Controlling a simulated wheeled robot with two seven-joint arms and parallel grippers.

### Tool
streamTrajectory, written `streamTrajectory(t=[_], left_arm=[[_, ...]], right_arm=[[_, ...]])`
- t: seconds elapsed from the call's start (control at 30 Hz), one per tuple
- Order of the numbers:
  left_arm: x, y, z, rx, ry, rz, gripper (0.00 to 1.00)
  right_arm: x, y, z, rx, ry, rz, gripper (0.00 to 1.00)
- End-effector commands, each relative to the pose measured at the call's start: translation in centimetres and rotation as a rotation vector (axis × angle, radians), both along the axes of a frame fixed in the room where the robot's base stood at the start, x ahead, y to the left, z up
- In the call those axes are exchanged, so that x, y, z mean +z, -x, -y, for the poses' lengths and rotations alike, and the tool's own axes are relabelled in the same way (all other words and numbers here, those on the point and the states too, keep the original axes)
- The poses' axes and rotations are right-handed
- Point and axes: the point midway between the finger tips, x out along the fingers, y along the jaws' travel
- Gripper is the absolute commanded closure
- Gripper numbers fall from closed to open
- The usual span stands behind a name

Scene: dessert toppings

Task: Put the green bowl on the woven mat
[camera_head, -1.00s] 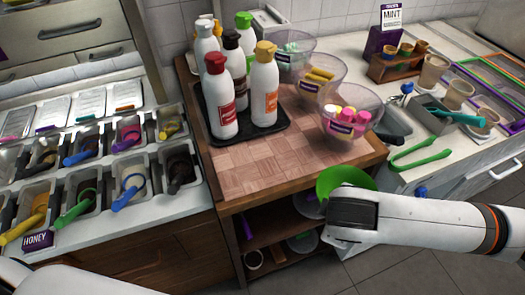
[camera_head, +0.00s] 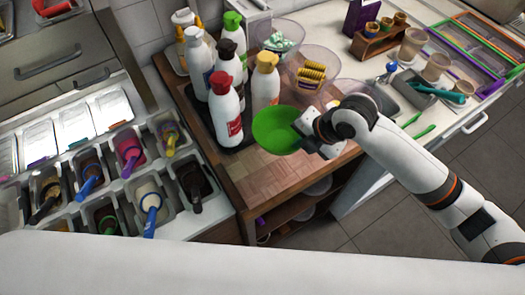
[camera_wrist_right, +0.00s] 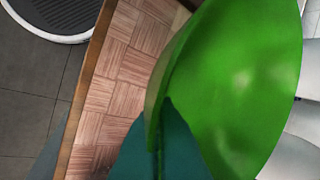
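The green bowl (camera_head: 275,132) is held in the air, overlapping the front of the bottle group in the head view. It fills much of the right wrist view (camera_wrist_right: 235,85), seen tilted. My right gripper (camera_head: 304,133) is at the bowl's right rim; in the wrist view its teal fingers (camera_wrist_right: 160,145) are closed on the rim. The woven mat (camera_head: 252,184) is a checkered wood-toned area on the wooden counter, partly hidden by the bowl. It also shows in the wrist view (camera_wrist_right: 125,75). My left gripper is out of view; my left arm crosses the bottom.
Several sauce bottles (camera_head: 227,105) stand on a black tray behind the mat. Clear topping bowls (camera_head: 312,75) stand at the back right. Topping bins (camera_head: 128,152) are on the left. The mat's front part is clear, near the wooden counter's edge.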

Motion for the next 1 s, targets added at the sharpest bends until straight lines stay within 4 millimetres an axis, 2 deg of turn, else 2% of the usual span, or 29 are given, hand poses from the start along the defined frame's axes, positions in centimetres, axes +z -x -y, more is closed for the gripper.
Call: streamTrajectory(t=[0.17,0.3,0.43,0.63,1.0], left_arm=[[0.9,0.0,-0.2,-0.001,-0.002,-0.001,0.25],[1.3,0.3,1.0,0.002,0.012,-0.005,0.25],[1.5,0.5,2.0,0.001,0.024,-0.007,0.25],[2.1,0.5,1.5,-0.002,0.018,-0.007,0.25],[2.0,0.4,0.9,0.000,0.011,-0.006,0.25]], right_arm=[[-3.0,0.1,0.1,0.009,0.001,-0.008,1.00],[-5.2,0.1,0.1,0.007,0.002,-0.005,1.00],[-6.3,0.1,0.1,0.009,0.002,-0.003,1.00],[-9.1,0.1,0.1,0.008,0.001,-0.004,1.00],[-9.8,0.0,0.1,0.009,0.002,0.001,1.00]])
